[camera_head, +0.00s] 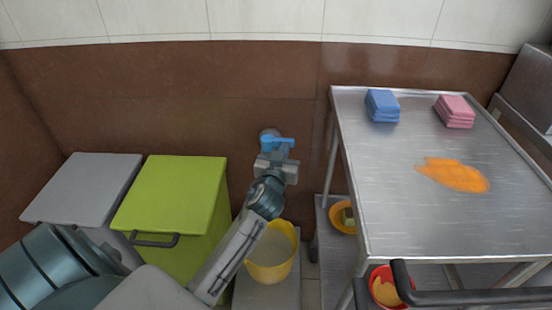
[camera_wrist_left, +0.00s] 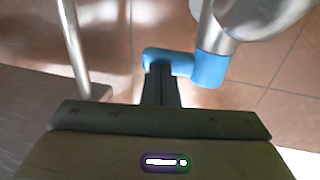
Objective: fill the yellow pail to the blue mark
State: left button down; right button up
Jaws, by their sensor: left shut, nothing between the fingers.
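The yellow pail (camera_head: 287,262) stands upright on a grey surface at the lower middle of the head view, partly behind my left arm. Its inside looks pale greyish; the level is hard to judge. No blue mark shows on the visible side. A tap with a blue lever (camera_head: 284,139) is on the brown wall above the pail. The lever and metal tap body also show in the left wrist view (camera_wrist_left: 208,68). My left gripper (camera_head: 275,153) is shut and empty, its tips right at the lever; contact is unclear. My right gripper is out of view.
A green-lidded bin (camera_head: 178,195) and a grey-lidded bin (camera_head: 85,187) stand left of the pail. A steel cart (camera_head: 440,225) on the right holds blue cloths (camera_head: 382,105), pink cloths (camera_head: 455,111) and an orange spill (camera_head: 455,175). A red bucket (camera_head: 377,275) hangs by its front edge.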

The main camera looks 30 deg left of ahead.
pick_arm(q)
jog(key=shift+w, duration=0.15)
jog(key=v, duration=1.1)
dwell(0.5)
